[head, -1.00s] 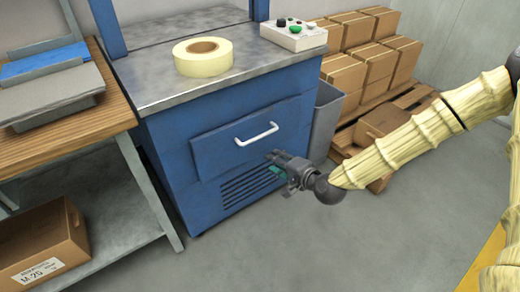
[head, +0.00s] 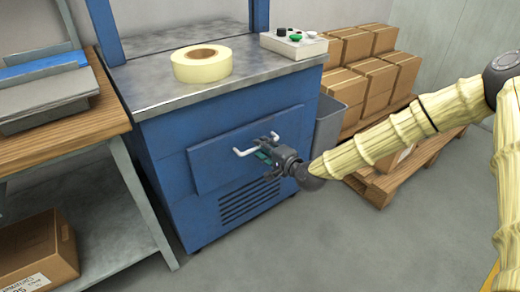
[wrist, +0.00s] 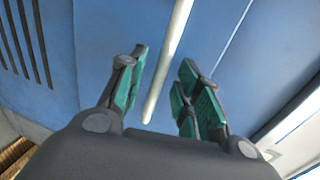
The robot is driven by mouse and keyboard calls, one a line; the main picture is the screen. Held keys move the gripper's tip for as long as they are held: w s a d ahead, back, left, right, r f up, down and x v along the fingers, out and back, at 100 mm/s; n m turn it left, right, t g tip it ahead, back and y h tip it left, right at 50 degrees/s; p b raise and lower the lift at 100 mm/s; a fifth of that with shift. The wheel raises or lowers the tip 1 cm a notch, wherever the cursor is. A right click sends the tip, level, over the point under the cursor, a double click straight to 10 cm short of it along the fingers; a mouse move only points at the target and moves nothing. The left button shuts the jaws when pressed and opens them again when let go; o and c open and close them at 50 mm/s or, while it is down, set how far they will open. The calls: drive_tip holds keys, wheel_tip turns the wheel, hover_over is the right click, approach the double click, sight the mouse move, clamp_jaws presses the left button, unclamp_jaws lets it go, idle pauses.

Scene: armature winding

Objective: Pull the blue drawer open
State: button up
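The blue drawer (head: 212,168) is in the front of the blue cabinet, and its front looks closed against it. Its white bar handle (head: 241,152) is partly hidden behind my gripper (head: 263,150) in the head view. In the wrist view the handle (wrist: 176,35) runs between the two green-padded fingers of my gripper (wrist: 164,65). The fingers are open, with a gap visible on both sides of the bar. The blue drawer front (wrist: 215,25) fills the background there.
A yellow tape roll (head: 202,63) and a control box (head: 294,45) sit on the cabinet's metal top. A grey bin (head: 328,125) stands right of the cabinet, beside boxes on a pallet (head: 385,185). A wooden workbench (head: 60,140) is at left. The floor in front is clear.

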drive_tip(key=shift+x, duration=1.15)
clamp_jaws()
